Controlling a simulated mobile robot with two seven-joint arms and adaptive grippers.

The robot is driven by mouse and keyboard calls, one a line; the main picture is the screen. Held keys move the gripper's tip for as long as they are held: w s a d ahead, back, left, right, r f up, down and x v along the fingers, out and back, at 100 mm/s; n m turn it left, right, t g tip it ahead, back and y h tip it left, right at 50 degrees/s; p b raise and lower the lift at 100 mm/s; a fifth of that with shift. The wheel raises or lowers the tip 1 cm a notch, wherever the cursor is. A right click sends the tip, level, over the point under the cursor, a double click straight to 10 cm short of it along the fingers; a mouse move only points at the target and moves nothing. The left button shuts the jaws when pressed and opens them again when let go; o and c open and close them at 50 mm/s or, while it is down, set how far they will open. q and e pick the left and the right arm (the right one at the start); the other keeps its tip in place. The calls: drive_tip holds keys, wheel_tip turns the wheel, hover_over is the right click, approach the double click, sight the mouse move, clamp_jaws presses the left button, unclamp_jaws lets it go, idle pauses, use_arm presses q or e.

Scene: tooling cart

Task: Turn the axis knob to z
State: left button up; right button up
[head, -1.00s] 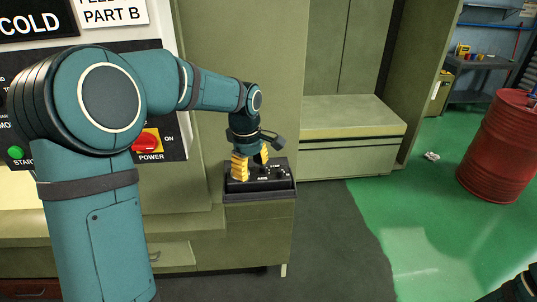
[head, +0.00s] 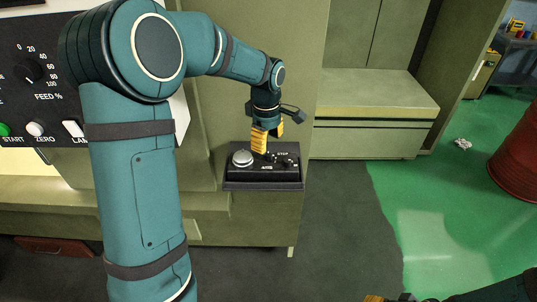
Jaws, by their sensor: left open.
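A black control box (head: 240,182) sits on a green-grey ledge near the middle. A round silver dial (head: 242,158) is on its left part. Small dark knobs are to the right, with a STEP label above one and what looks like an AXIS label at the front. The axis knob is partly hidden under my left gripper (head: 268,143). That gripper points down over the box with its yellow fingers apart. I cannot tell whether it touches the knob, and the pointer's setting is too small to read. My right gripper (head: 388,299) barely shows at the bottom edge.
A machine panel (head: 22,100) with a feed dial and buttons is at the left, partly behind my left arm. A beige cabinet ledge (head: 375,95) stands behind the box to the right. A red drum (head: 518,155) stands at the far right. Open floor lies in front.

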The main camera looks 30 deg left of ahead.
sight(268, 154)
use_arm(q)
wheel_tip(268, 154, down, 6)
drive_tip(key=shift+w+r, duration=0.15)
drive_tip(key=shift+o, duration=0.2)
clamp_jaws()
